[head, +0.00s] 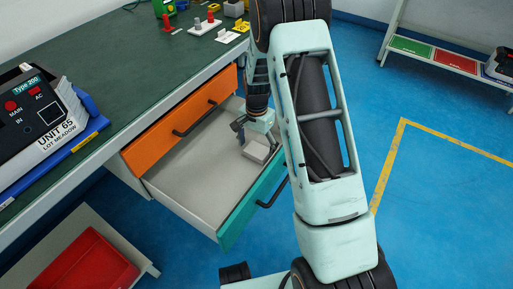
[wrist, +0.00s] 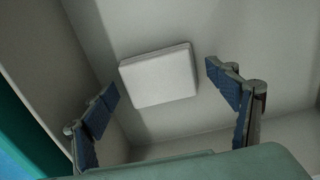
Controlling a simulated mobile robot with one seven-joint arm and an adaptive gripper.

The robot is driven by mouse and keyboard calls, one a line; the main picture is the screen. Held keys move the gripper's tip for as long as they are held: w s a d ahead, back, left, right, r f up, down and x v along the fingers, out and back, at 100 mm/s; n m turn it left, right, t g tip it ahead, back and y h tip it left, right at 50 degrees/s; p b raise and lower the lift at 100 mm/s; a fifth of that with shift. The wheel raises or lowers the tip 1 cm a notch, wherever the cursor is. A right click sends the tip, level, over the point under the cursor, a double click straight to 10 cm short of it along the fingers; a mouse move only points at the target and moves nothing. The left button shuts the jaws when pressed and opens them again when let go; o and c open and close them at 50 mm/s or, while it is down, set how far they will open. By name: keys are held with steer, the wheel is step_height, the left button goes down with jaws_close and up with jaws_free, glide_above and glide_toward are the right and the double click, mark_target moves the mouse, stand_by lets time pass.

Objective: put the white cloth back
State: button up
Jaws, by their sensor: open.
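The white cloth (head: 258,150) looks like a folded, flat, pale block. It lies on the floor of the open drawer (head: 185,185), which has a teal front (head: 250,208). In the wrist view the cloth (wrist: 160,76) lies tilted, beyond the fingertips and between their lines. My gripper (head: 243,128) reaches down into the drawer beside the cloth. In the wrist view its two blue-padded fingers are wide apart, with nothing between the pads. Part of the drawer's right side is hidden behind my arm in the head view.
An orange drawer front (head: 185,118) with a black handle is shut under the green bench top (head: 130,50). A Unit 65 device (head: 40,110) stands on the bench. A red bin (head: 92,268) is at lower left. A shelf (head: 440,55) stands at upper right. Blue floor is clear at right.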

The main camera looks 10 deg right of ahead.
mark_target(256, 150)
step_height(256, 150, up, 12)
steer(key=p, duration=0.3)
stand_by(0.4)
